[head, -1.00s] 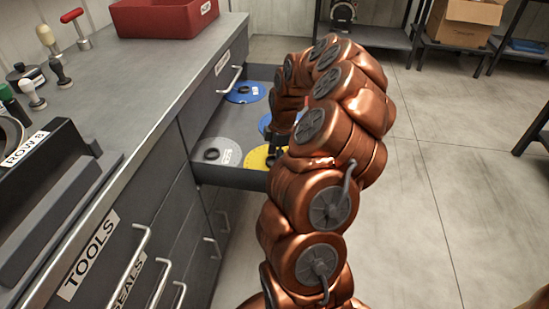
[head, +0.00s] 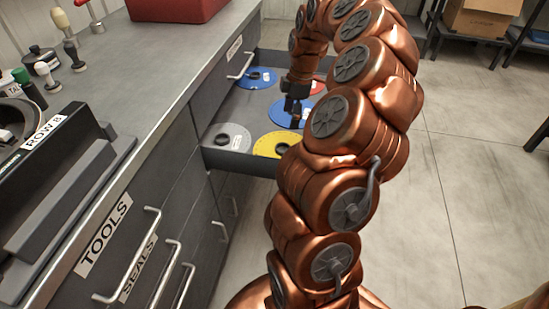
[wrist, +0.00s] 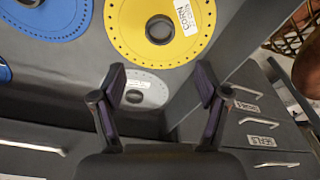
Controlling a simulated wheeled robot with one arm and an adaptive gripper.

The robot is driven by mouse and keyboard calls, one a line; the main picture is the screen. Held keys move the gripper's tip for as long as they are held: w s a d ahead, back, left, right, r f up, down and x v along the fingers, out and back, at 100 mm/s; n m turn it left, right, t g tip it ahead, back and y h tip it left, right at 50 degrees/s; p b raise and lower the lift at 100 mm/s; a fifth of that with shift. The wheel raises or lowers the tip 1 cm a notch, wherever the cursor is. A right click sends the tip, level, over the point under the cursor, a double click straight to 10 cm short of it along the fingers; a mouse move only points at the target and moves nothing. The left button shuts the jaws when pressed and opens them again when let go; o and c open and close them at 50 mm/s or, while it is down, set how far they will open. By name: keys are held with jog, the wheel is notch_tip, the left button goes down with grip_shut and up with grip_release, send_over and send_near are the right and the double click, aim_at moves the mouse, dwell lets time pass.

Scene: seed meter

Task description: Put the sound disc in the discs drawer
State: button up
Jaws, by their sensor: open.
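The discs drawer (head: 222,166) is pulled out and holds several discs. A grey disc (head: 226,138) and a yellow disc (head: 268,149) lie near its front edge. A blue disc (head: 280,113) lies behind them, another blue disc (head: 262,75) at the back, and a red disc (head: 317,88) at the right. My gripper (head: 294,114) is over the drawer, open and empty. In the wrist view its fingers (wrist: 160,84) are spread, with the grey disc (wrist: 150,98) seen between them and the yellow disc (wrist: 188,42), labelled CORN, above. I cannot tell which disc is the sound one.
The bench (head: 150,75) carries a red bin (head: 178,8), hand tools and a dark device labelled ROW 8 (head: 50,150). Shut drawers labelled TOOLS (head: 104,232) and SEALS lie below. Open floor lies to the right, with a shelf and cardboard box (head: 482,18) behind.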

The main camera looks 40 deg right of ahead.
jog(key=s+a+r+m+g, duration=0.1)
jog(key=s+a+r, duration=0.15)
jog(key=a, duration=0.95)
jog(key=s+a+r+m, duration=0.2)
jog(key=a+r, duration=0.1)
jog(key=a, duration=0.9)
jog(key=s+a+f+m+g, duration=0.1)
jog(key=s+a+m, duration=0.3)
jog(key=s, duration=0.5)
jog(key=s+a+f+m+g+h, duration=0.1)
jog(key=s+a+m, duration=0.3)
jog(key=s, duration=0.5)
jog(key=shift+s+a+f+g+h, duration=0.3)
jog(key=shift+a+f, duration=0.3)
jog(key=shift+f, duration=0.25)
notch_tip(320, 180, up, 23)
jog(key=s+p, duration=0.1)
jog(key=p, duration=2)
jog(key=shift+t, duration=0.4)
jog(key=shift+s+f, duration=0.1)
jog(key=shift+c, duration=0.2)
